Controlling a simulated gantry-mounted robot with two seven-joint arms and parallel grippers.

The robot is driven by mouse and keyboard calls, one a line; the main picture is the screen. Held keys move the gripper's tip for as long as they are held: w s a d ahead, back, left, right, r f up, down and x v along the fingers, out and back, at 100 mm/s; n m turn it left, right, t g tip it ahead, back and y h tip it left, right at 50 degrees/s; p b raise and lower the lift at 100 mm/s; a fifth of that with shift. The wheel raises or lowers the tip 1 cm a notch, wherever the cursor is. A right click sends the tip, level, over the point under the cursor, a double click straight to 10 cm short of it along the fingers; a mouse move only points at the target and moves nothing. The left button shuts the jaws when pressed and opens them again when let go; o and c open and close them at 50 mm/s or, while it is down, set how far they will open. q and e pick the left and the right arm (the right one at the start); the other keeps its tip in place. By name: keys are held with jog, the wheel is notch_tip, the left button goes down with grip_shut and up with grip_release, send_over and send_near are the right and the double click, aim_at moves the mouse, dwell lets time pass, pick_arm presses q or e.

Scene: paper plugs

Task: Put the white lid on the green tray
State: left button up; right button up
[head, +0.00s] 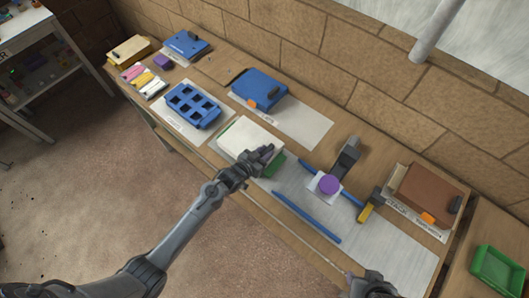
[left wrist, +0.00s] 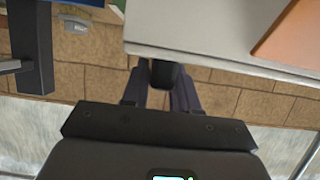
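The white lid (head: 250,138) is a pale flat slab over the near-middle of the bench, and it shows large in the left wrist view (left wrist: 215,25). A green edge of a tray (head: 273,166) shows below its right end; how the lid sits on it is hidden. My left gripper (head: 264,156) is at the lid's near right edge. In the left wrist view its fingers (left wrist: 163,85) are close about a dark block at the lid's edge, seemingly its handle. Part of my right arm or gripper (head: 373,285) shows at the bottom edge; its fingers are not clear.
A second green tray (head: 497,270) stands at the far right. A blue holder (head: 192,106), blue box (head: 259,88), brown box (head: 427,192), purple piece (head: 329,184) and blue bar (head: 306,216) lie along the bench. A brick wall runs behind.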

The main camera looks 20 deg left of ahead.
pick_arm(q)
jog(key=o, duration=0.5)
jog(key=s+a+r+n+g+y, duration=0.1)
jog(key=s+a+r+g, duration=0.2)
jog(key=s, duration=0.7)
jog(key=s+r+g+y, duration=0.25)
jog(key=s+r, duration=0.25)
jog(key=s, duration=0.5)
jog(key=s+a+r+n+g, duration=0.1)
jog(key=s+a+r+g, duration=0.2)
jog(key=s, duration=0.7)
jog(key=shift+g+y, duration=0.25)
jog(key=shift+g, duration=0.2)
jog(key=r+p, duration=1.2)
jog(key=d+r+p, duration=0.1)
jog(key=r+p, duration=0.5)
jog(key=shift+s+d, duration=0.1)
jog(key=shift+s, duration=0.2)
